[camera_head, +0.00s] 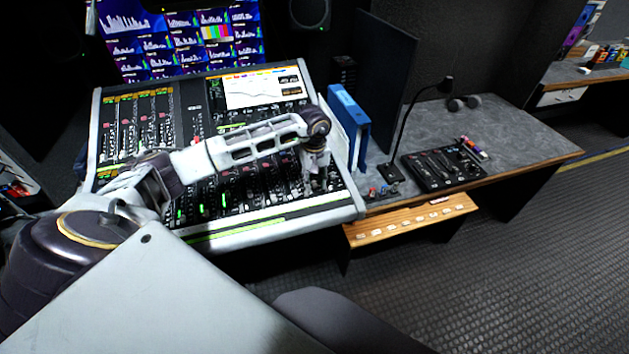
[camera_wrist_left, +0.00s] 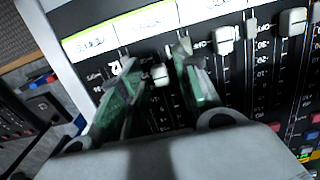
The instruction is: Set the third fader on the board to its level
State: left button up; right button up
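The mixing board (camera_head: 280,230) is a large slanted console with rows of faders, knobs and a lit screen. My left gripper (camera_head: 317,182) points down over the fader rows at its right end. In the left wrist view the two fingers of my left gripper (camera_wrist_left: 152,62) are spread apart. A pale fader cap (camera_wrist_left: 160,74) shows between them, with a gap visible on the left; contact on the right cannot be told. Two more fader caps, one nearer (camera_wrist_left: 225,40) and one farther (camera_wrist_left: 292,21), stand outside the fingers. Which fader is the third cannot be told. My right gripper is not in view.
Right of the board, a grey desk (camera_head: 520,150) holds a blue binder (camera_head: 349,130), a gooseneck lamp or microphone (camera_head: 404,125) and a small black control panel (camera_head: 443,167). A wooden ledge (camera_head: 410,222) juts out below. Screens (camera_head: 180,40) stand behind the board.

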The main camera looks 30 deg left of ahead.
aim_at(314, 182)
pick_arm(q)
notch_tip(314, 182, up, 12)
dwell(1.1)
dwell(0.5)
